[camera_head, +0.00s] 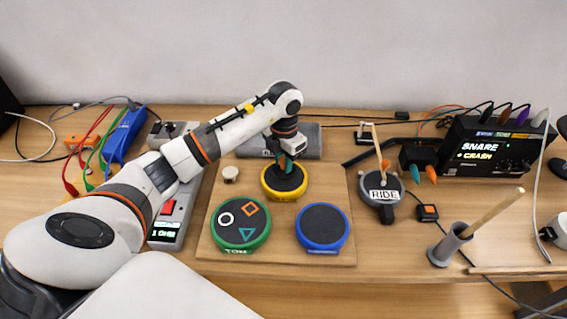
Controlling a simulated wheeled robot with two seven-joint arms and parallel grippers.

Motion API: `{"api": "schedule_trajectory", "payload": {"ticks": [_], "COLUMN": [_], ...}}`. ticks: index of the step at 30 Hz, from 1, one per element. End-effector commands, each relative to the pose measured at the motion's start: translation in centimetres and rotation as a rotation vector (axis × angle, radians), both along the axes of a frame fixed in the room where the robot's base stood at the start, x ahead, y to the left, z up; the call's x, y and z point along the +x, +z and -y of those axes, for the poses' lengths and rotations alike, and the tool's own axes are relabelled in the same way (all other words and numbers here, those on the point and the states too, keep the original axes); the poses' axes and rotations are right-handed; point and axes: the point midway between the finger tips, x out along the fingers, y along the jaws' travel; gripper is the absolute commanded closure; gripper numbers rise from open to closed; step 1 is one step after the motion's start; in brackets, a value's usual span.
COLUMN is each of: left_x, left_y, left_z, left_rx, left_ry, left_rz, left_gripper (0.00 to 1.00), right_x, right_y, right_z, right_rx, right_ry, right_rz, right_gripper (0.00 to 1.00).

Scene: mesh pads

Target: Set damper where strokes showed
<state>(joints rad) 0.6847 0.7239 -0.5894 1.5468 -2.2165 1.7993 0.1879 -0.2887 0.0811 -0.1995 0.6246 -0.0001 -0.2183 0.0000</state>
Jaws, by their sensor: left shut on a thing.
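My left gripper (287,168) reaches down over the yellow-rimmed pad (272,194) at the back of the wooden board. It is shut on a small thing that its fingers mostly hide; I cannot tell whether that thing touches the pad. A green-rimmed pad (231,239) marked TOM lies at the front left, with a white ring, an orange square and a teal triangle on it. A blue-rimmed pad (322,228) lies at the front right with a bare dark top. A grey round pad marked RIDE (379,187) stands right of the board. My right gripper is out of view.
A black module (480,147) at the back right reads SNARE + CRASH. A stick leans in a grey holder (448,247). A small beige knob (231,174) sits left of the yellow pad. Cables and a blue device (124,136) are at left.

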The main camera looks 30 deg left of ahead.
Motion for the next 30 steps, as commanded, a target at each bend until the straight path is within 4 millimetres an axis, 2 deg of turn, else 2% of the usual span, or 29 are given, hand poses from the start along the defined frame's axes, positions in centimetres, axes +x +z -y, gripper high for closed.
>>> {"api": "schedule_trajectory", "payload": {"ticks": [3, 6, 14, 15, 19, 30], "left_x": [-0.1, 0.0, 0.0, 0.0, 0.0, 0.0], "left_y": [-1.6, -1.9, -2.3, -2.3, -2.2, -1.5], "left_z": [0.1, 0.0, 0.0, 0.0, 0.0, 0.0], "left_rx": [-0.001, 0.0, 0.0, 0.0, 0.0, 0.0], "left_ry": [0.0, 0.0, 0.0, 0.0, 0.0, 0.0], "left_rz": [-0.002, 0.001, 0.001, 0.001, 0.0, 0.002], "left_gripper": [0.98, 0.98, 0.98, 0.72, 0.52, 0.52], "right_x": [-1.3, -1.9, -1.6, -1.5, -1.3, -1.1], "right_y": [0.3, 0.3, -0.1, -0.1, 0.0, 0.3], "right_z": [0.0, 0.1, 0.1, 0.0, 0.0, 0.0], "right_rx": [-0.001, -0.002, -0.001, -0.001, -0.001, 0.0], "right_ry": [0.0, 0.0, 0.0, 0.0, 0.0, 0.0], "right_rz": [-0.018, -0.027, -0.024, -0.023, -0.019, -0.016], "right_gripper": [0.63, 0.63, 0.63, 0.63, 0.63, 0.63]}}
